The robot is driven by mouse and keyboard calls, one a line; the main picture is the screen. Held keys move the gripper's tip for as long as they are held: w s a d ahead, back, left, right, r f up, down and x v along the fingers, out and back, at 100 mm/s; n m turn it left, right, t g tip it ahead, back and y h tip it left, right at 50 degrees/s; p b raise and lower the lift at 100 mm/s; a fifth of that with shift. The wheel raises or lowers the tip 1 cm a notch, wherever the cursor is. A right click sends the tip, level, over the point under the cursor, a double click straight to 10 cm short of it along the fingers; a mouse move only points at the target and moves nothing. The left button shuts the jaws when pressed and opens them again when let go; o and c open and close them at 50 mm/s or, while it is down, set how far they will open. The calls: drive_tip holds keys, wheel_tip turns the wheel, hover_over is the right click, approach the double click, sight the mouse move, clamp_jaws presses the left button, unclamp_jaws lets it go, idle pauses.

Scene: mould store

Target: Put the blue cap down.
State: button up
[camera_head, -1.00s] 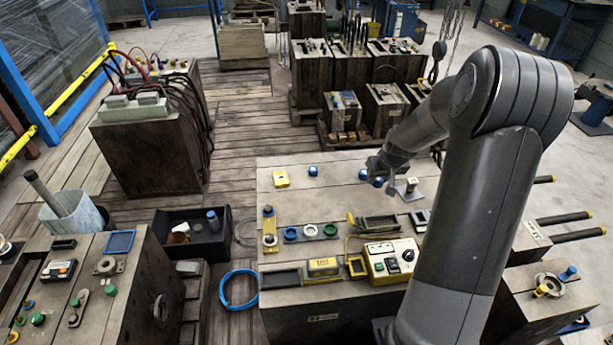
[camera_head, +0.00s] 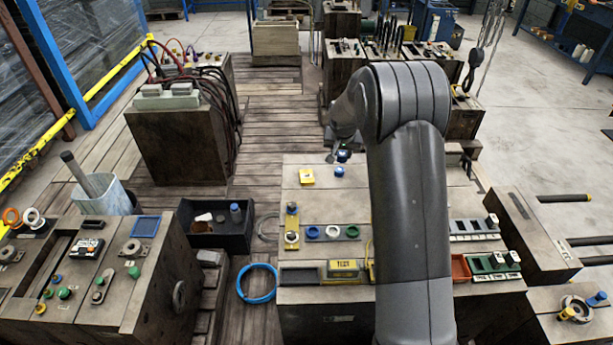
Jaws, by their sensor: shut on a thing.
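My gripper (camera_head: 338,152) is at the far edge of the big wooden bench, partly hidden by my own arm. It is shut on a blue cap (camera_head: 344,156), small and dark in the head view. Whether this cap touches the bench top cannot be told. Another blue cap (camera_head: 339,171) stands on the bench just nearer to the camera, close to the held one. A yellow block (camera_head: 307,177) lies to the left of it.
Nearer on the bench are a row of coloured rings (camera_head: 332,232), a yellow box (camera_head: 344,267) and a red tray (camera_head: 460,267). A black bin (camera_head: 213,241) stands left of the bench. My arm hides the bench's middle.

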drive_tip(key=w+a+f, duration=0.1)
drive_tip(key=a+f, duration=0.1)
drive_tip(key=a, duration=0.1)
drive_tip(key=w+a+f, duration=0.2)
drive_tip(key=a, duration=0.2)
drive_tip(key=w+a+f, duration=0.1)
drive_tip(key=a+f, duration=0.2)
drive_tip(key=a, duration=0.1)
drive_tip(key=shift+w+a, duration=0.15)
drive_tip(key=shift+w, duration=0.1)
drive_tip(key=shift+f, duration=1.95)
drive_tip(key=shift+f, duration=0.1)
drive_tip(key=o, duration=0.9)
